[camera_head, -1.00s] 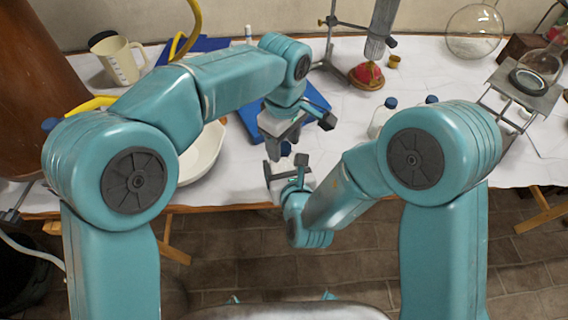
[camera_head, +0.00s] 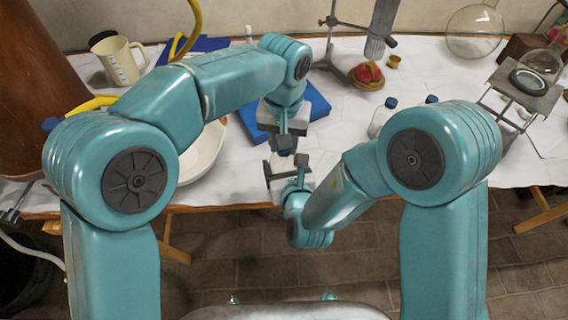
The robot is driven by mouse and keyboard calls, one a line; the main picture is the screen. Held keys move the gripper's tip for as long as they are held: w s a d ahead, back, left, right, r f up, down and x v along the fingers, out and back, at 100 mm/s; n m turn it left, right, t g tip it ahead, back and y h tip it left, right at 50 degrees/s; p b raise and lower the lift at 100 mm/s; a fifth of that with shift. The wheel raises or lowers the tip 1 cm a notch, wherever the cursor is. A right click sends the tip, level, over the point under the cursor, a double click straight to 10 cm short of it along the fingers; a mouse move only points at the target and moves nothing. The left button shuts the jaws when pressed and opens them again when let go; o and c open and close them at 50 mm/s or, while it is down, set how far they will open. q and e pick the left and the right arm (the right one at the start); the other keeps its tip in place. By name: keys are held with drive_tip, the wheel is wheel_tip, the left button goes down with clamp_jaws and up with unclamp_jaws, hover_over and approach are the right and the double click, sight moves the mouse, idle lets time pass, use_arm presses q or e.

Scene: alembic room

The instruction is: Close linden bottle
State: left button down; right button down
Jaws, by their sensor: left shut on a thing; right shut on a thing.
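My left gripper (camera_head: 286,138) points down over the front edge of the table and is shut on a small dark blue cap (camera_head: 285,152). My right gripper (camera_head: 288,168) is just below it, shut on a small pale bottle (camera_head: 284,182) that is mostly hidden by its jaws and arm. The cap sits directly above the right gripper, in line with the bottle. I cannot tell whether the cap is seated on the bottle's neck, and no label is readable.
Two other blue-capped bottles (camera_head: 383,117) stand to the right, one partly behind my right arm. A white bowl (camera_head: 205,150) and a blue board (camera_head: 316,104) lie near my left arm. A lab stand (camera_head: 331,45) and a wire-gauze stand (camera_head: 520,90) are farther back.

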use_arm(q)
drive_tip(key=m, duration=1)
drive_tip(key=shift+m, duration=0.4)
drive_tip(key=m, duration=1.3)
drive_tip(key=shift+f, duration=0.1)
drive_tip(key=m, duration=1.3)
